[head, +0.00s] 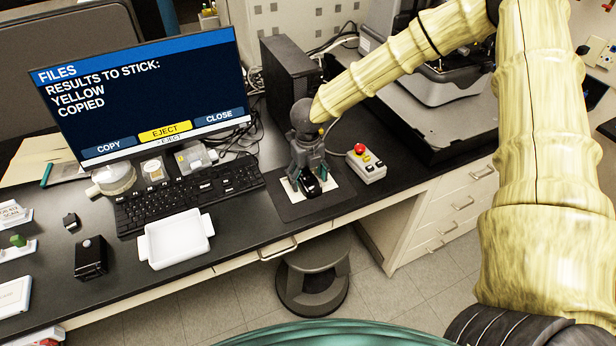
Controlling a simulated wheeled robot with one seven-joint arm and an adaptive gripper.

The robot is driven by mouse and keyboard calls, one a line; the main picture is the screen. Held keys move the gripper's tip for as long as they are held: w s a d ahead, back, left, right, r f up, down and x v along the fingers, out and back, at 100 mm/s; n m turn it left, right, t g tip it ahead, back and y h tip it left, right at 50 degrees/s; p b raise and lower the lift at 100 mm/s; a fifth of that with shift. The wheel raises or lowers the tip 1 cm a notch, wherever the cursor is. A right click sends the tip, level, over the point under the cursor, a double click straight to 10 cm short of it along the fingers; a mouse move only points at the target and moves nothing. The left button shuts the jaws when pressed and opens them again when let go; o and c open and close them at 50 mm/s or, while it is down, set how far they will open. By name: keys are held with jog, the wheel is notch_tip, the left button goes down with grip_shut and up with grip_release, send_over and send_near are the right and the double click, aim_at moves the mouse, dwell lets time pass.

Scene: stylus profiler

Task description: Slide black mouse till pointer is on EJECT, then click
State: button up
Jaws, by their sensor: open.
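The monitor (150,85) shows a FILES page reading "RESULTS TO STICK: YELLOW COPIED". Its EJECT button (165,131) is yellow, while COPY and CLOSE are blue; small text under them seems to read EJECT. No separate pointer arrow can be made out. The black mouse (312,187) sits on a white patch (294,193) of a dark mat, right of the keyboard. My gripper (309,183) points down over the mouse, open, its fingers low on either side. The gripper hides part of the mouse, and I cannot tell whether they touch.
A black keyboard (190,194) lies left of the mat, with a white tray (175,239) in front of it. A control box (366,165) with a red button stands close on the right. A dark computer case (289,82) stands behind. The mat's front part is clear.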

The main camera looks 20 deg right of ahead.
aim_at(308, 176)
jog(key=shift+r+p, duration=2.55)
jog(key=shift+r, duration=0.85)
